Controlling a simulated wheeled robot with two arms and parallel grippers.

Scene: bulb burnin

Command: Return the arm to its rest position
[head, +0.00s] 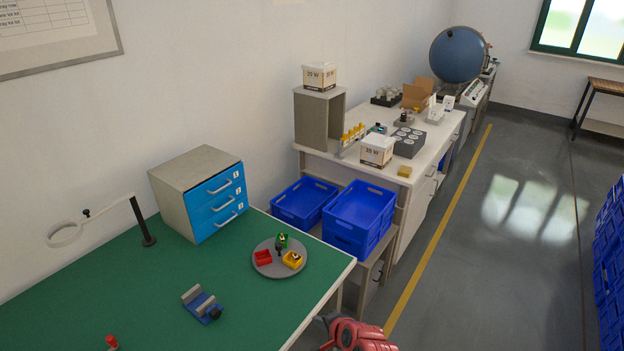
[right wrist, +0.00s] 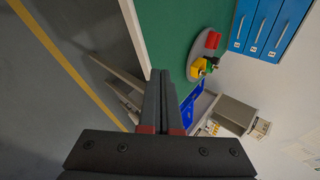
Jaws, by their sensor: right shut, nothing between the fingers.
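My right arm shows red at the bottom edge of the head view, beside the front right corner of the green-topped bench (head: 130,290). In the right wrist view my right gripper (right wrist: 164,74) has its two dark fingers together, with nothing between them. It is apart from the bench, whose green top (right wrist: 165,30) and pale edge also show there. My left gripper is in neither view.
On the bench are a blue-drawer cabinet (head: 201,190), a round grey tray (head: 265,268) with small bins, a blue-grey vise (head: 202,304) and a magnifier stand (head: 148,240). Blue crates (head: 358,215) stand beyond the bench.

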